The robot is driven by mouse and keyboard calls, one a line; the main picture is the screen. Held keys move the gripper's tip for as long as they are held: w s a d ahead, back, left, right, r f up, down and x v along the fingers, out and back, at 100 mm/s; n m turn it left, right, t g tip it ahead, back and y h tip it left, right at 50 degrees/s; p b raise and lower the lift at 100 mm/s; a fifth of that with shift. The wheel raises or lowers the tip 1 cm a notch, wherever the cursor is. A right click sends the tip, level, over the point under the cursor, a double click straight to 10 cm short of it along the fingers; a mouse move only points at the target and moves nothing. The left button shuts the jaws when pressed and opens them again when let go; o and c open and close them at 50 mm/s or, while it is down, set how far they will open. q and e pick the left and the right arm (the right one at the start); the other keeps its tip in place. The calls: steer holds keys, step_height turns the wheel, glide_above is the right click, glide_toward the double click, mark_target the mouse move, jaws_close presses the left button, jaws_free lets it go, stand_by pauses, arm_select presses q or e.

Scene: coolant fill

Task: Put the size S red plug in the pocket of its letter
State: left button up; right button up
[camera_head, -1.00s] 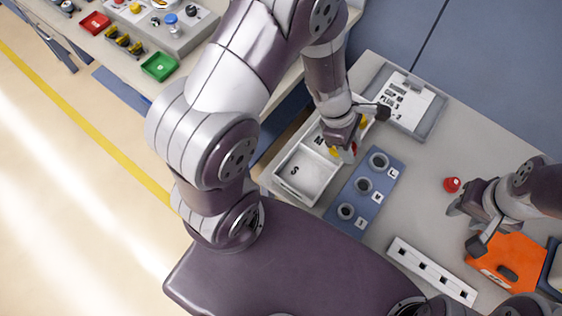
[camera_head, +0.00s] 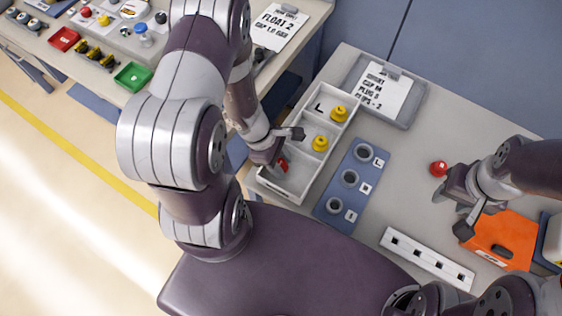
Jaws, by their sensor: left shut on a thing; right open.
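A pale tray (camera_head: 301,197) has three pockets in a row; a letter L shows in the far one, and my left gripper covers part of the near one. My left gripper (camera_head: 278,158) is shut on a small red plug (camera_head: 283,166), at the near pocket. I cannot tell whether the plug touches the pocket floor. One yellow plug (camera_head: 339,113) stands in the far pocket and another yellow plug (camera_head: 320,144) in the middle one. Another red plug (camera_head: 438,168) stands on the table, beside my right gripper (camera_head: 453,208), which is open and empty.
A blue board (camera_head: 334,222) with three lettered rings lies right of the tray. A clipboard (camera_head: 412,108) lies behind it. A white strip with square holes (camera_head: 428,258) lies in front, and an orange object (camera_head: 500,242) is at the right. Table between board and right gripper is clear.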

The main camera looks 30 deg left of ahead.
arm_select(q)
steer(key=shift+f, duration=0.1)
steer(key=shift+f, duration=0.15)
steer(key=o, duration=1.1)
steer(key=shift+c, duration=0.2)
